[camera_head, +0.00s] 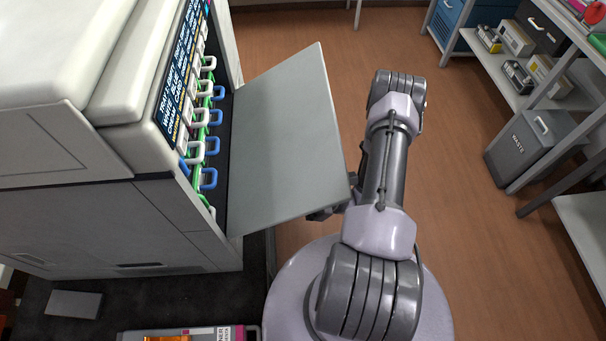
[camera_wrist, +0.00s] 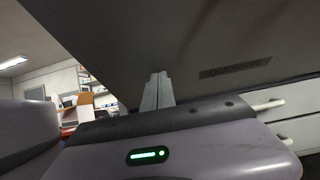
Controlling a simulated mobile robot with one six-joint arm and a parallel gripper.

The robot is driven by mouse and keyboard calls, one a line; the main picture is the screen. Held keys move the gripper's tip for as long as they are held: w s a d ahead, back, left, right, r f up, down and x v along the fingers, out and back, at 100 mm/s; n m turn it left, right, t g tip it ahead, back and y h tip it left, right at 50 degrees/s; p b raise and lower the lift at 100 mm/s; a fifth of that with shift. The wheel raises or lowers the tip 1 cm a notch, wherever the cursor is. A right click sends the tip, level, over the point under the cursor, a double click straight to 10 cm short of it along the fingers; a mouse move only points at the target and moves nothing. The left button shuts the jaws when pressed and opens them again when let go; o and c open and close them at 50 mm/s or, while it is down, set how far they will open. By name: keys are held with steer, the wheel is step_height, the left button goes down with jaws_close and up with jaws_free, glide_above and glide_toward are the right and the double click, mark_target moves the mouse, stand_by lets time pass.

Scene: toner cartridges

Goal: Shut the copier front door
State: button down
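The copier (camera_head: 75,200) stands at the left in the head view. Its front door (camera_head: 285,140), a flat grey panel, stands open, swung out from the copier's front. The row of white and blue cartridge handles (camera_head: 208,145) inside is exposed. My gripper (camera_wrist: 157,88) is beneath the door's outer edge, mostly hidden by the panel in the head view. In the wrist view its two fingers are together, with nothing seen between them. The door's dark underside (camera_wrist: 220,40) fills the upper part of that view, close to the fingertips; I cannot tell whether they touch it.
A grey waste bin (camera_head: 530,145) and a shelf with boxes (camera_head: 515,75) stand at the right. A dark surface (camera_head: 190,290) below the copier holds a toner box (camera_head: 205,333) and a small grey block (camera_head: 74,304). The brown floor beyond the door is clear.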

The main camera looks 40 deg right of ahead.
mark_target(314, 161)
steer(key=d+r, duration=0.1)
steer(key=s+d+r+p, duration=0.1)
steer(key=s+d+r, duration=0.1)
steer(key=d, duration=0.1)
steer(key=shift+s, duration=0.25)
steer(key=shift+s+d, duration=0.2)
steer(key=shift+d, duration=0.05)
steer(key=r+p, duration=0.1)
steer(key=r, duration=0.1)
steer(key=d+r+p, duration=0.1)
steer(key=p, duration=0.1)
steer(key=s+r+p, duration=0.1)
steer(key=r+p, duration=0.1)
steer(key=shift+d+r, duration=0.3)
steer(key=shift+s+d+r, duration=0.1)
steer(key=shift+d+r, duration=0.05)
steer(key=shift+r, duration=0.1)
steer(key=shift+f, duration=0.25)
steer(key=a+r+p, duration=0.1)
steer(key=w+a+r+p, duration=0.1)
steer(key=r+p, duration=0.1)
steer(key=w+a+r+p, duration=0.1)
steer(key=shift+w+a+r, duration=0.2)
steer(key=shift+a+r, duration=0.2)
steer(key=shift+a, duration=0.1)
